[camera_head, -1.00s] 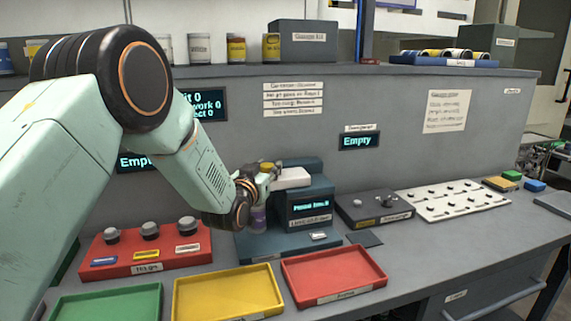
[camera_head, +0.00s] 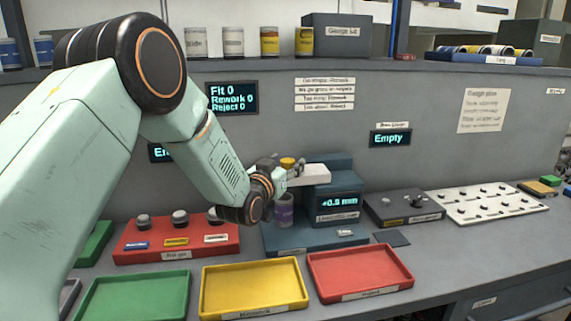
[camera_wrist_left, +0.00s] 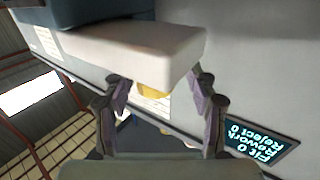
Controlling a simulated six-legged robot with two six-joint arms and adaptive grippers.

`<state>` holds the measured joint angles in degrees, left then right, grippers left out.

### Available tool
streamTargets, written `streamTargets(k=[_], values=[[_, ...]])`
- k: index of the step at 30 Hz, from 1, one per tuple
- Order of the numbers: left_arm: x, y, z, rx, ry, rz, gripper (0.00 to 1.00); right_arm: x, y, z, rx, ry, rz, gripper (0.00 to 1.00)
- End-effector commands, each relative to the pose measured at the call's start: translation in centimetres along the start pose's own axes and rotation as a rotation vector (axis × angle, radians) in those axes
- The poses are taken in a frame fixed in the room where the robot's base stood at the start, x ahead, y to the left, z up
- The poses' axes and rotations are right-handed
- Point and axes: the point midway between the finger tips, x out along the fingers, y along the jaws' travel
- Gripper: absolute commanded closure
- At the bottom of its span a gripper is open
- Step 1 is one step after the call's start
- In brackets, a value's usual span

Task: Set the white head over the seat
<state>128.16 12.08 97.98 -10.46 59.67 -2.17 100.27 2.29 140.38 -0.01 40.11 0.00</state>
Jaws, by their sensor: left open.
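The white head (camera_head: 314,172) is a pale block projecting left from the dark teal gauge (camera_head: 334,188); it shows large in the left wrist view (camera_wrist_left: 145,45). A yellow knob (camera_head: 288,162) is at its left end and shows below it in the wrist view (camera_wrist_left: 155,91). My left gripper (camera_head: 284,174) is open, its fingertips (camera_wrist_left: 157,82) on either side of the knob; I cannot tell whether they touch it. A purple-banded cylinder (camera_head: 284,211) stands on the gauge's base beneath the head. It hides the seat. My right gripper is not in view.
Red (camera_head: 360,271), yellow (camera_head: 254,287) and green (camera_head: 136,299) trays line the front. A red rack (camera_head: 175,242) with grey knobs is left of the gauge. A dark box (camera_head: 403,207) and white peg board (camera_head: 487,203) are right. The gauge display reads "+0.5 mm".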

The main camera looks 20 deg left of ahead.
Motion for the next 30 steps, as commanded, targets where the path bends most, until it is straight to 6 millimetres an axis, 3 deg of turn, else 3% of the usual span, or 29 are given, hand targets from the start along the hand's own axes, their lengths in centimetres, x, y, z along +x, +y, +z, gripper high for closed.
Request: streamTargets(k=[5, 10, 24, 30], values=[[-0.1, 0.0, 0.0, 0.000, 0.000, 0.001, 0.42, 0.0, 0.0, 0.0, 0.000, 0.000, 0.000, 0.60], [-1.3, 0.0, 0.1, -0.002, -0.003, 0.000, 0.42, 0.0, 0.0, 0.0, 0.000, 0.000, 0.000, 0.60], [-9.1, 0.0, 0.0, -0.003, -0.002, -0.001, 0.42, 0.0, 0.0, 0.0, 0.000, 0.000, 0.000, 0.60], [-11.3, 0.0, 0.1, -0.001, -0.002, 0.000, 0.42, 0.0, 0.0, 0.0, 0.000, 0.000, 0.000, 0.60]])
